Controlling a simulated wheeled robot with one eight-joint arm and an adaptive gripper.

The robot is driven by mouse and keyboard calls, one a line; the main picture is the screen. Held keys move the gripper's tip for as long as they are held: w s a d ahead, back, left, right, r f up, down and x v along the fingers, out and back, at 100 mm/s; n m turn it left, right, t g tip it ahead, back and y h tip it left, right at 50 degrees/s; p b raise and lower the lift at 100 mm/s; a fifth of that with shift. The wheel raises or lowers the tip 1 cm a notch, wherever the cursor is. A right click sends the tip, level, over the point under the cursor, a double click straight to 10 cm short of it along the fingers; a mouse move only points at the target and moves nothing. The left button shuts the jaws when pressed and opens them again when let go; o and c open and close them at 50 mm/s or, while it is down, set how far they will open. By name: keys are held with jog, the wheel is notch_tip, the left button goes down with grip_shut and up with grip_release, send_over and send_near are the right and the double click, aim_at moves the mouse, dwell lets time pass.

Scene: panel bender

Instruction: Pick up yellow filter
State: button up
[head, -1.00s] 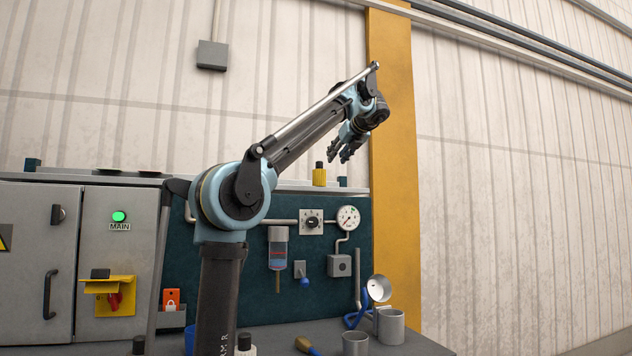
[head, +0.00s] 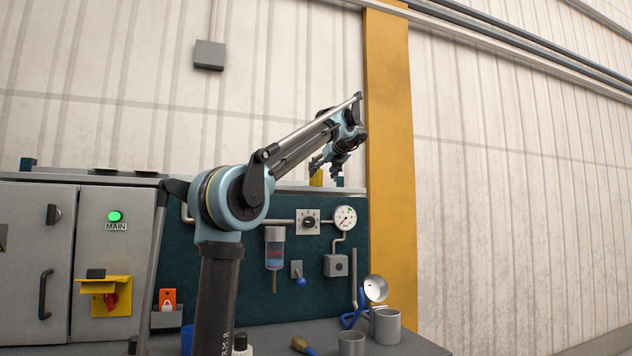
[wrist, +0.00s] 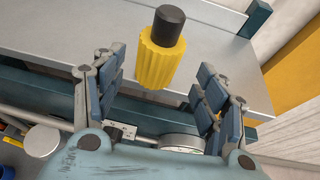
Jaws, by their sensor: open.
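The yellow filter (wrist: 158,60) is a ribbed yellow cylinder with a dark cap. It stands upright on the shelf on top of the panel. In the head view the filter (head: 316,180) is mostly hidden behind my gripper (head: 327,167). In the wrist view my gripper (wrist: 160,92) is open, its two fingers spread wide to the left and right. The filter shows between and beyond the fingertips, and nothing is held.
The grey shelf (wrist: 60,25) has clear room beside the filter. Dark green end blocks (head: 337,181) stand near its edge. Below are a gauge (head: 345,217), a bowl filter (head: 275,249) and cups (head: 387,326) on the bench. A yellow column (head: 389,150) rises behind.

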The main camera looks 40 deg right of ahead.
aim_at(319, 175)
jog(key=shift+x, duration=3.1)
jog(key=shift+a, duration=0.15)
jog(key=c, duration=1.2)
